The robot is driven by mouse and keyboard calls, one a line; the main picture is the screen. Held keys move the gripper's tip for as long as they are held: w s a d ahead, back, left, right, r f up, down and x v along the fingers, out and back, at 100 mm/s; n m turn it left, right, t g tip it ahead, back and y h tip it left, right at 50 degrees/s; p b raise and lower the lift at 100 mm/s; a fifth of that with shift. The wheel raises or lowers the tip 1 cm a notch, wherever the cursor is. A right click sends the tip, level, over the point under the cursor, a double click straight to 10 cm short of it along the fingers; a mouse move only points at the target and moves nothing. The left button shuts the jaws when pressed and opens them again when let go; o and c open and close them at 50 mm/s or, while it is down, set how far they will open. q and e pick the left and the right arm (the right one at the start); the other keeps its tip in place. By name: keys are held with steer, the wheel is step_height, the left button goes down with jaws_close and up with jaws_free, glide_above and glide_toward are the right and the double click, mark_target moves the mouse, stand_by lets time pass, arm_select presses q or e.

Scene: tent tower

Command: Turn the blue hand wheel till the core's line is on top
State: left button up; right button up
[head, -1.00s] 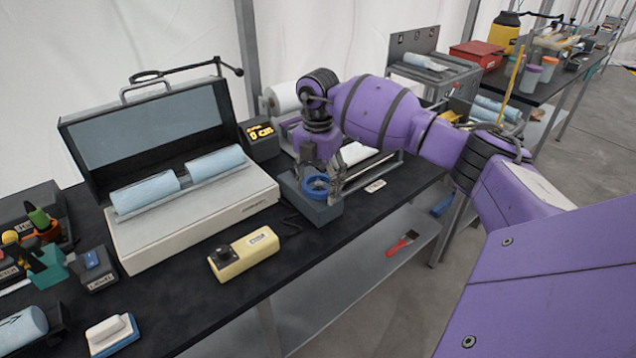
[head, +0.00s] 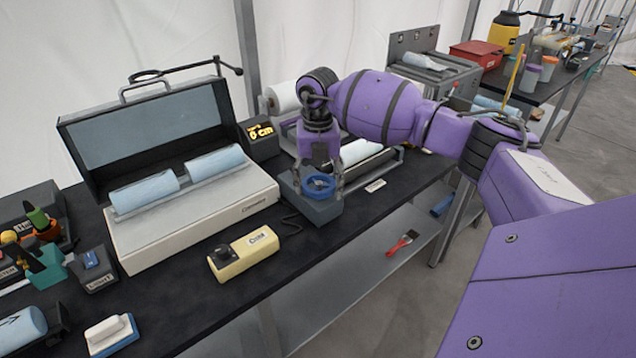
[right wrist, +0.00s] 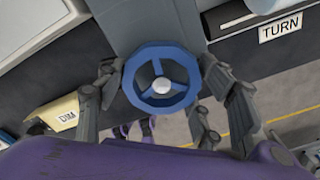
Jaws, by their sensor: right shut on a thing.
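The blue hand wheel (head: 318,187) stands on a grey block at the table's front edge. My right gripper (head: 320,191) reaches down over it, with a finger on each side of the rim. In the right wrist view the wheel (right wrist: 144,91) shows three spokes and a pale hub between the fingers; the gripper (right wrist: 160,84) is shut on its rim. A pale roll (head: 362,151) lies in the device behind the wheel, partly hidden by my arm. I cannot tell whether it is the core, and I see no line on it. My left gripper is out of view.
An open case (head: 205,218) with two light blue rolls (head: 145,190) stands left of the wheel. A yellow box (head: 243,255) lies in front of it. A "TURN" label (right wrist: 281,27) is beside the wheel.

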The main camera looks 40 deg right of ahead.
mark_target(318, 183)
steer(key=n, duration=0.5)
steer(key=shift+a, duration=0.1)
steer(key=shift+n, duration=0.4)
steer(key=o, duration=1.1)
step_height(318, 183, up, 12)
